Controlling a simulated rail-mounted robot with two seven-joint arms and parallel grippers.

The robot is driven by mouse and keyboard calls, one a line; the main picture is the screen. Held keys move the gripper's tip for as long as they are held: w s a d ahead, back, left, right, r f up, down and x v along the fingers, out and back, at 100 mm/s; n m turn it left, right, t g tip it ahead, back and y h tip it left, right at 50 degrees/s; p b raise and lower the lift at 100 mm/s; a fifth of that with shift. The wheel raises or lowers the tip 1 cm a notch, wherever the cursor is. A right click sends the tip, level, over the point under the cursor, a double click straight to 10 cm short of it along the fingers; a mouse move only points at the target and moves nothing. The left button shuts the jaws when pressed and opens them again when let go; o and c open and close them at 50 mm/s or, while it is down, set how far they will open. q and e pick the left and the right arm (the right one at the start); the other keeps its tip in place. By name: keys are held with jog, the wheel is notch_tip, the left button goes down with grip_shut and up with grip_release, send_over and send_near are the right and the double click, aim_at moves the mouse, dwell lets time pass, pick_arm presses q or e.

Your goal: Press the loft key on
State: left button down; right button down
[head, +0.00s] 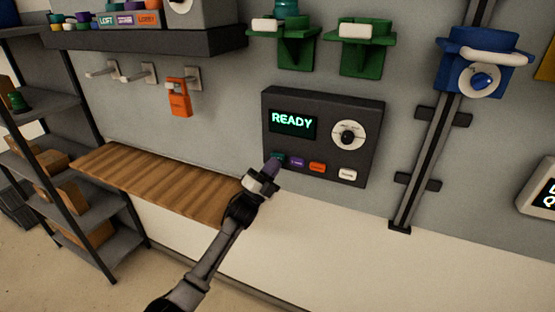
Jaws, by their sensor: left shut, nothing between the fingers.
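A dark paging phone panel (322,140) is on the wall, and its screen (292,121) reads READY in green. Below the screen is a row of keys: a teal key (278,157) at the left, a purple key (297,162), an orange key (317,167) and a white key (347,174). The key labels are too small to read. My left gripper (272,168) is shut and empty, with its tip at the teal key and partly covering it. I cannot tell whether the tip touches the key. My right gripper is not in view.
A wooden shelf (160,180) runs along the wall at the left. Green holders (361,50) are above the panel. A blue device (480,60) on a vertical rail (437,140) is at the right. An orange tag (179,97) hangs on a hook. A dark shelf (140,42) is upper left.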

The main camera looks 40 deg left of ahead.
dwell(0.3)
pick_arm(q)
jog(key=shift+w, duration=0.1)
jog(key=shift+w+a+b, duration=0.1)
jog(key=shift+w+b, duration=0.25)
jog(key=shift+b, duration=0.15)
jog(key=shift+s, duration=0.15)
jog(key=shift+s+p, duration=0.3)
jog(key=shift+p, duration=0.05)
dwell(0.3)
